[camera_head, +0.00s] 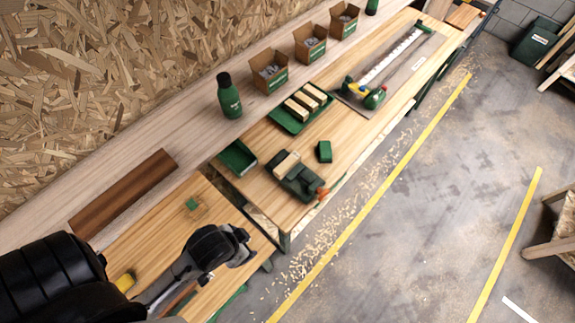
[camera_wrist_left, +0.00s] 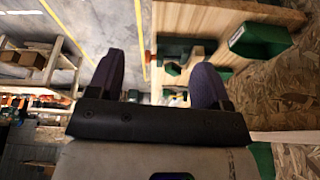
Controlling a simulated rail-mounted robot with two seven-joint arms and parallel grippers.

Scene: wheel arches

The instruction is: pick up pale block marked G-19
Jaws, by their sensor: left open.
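Several pale blocks (camera_head: 308,102) lie side by side in a green tray (camera_head: 287,121) on the bench in the head view. Another pale block (camera_head: 287,163) sits at a dark green vise-like tool (camera_head: 300,182) nearer the front edge. No G-19 marking is readable on any block, so I cannot tell which one carries it. My left gripper (camera_head: 246,247) is above the near bench section, left of and below the vise. It is open and apart from every block. In the left wrist view, its two fingers (camera_wrist_left: 157,75) are spread with nothing held between them. My right gripper is not in view.
A green bin (camera_head: 238,157) and a small green block (camera_head: 324,151) stand near the vise. A green bottle (camera_head: 229,96) and cardboard boxes (camera_head: 269,72) line the back ledge. A brown plank (camera_head: 124,192) lies at left. Concrete floor (camera_head: 400,210) is open in front.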

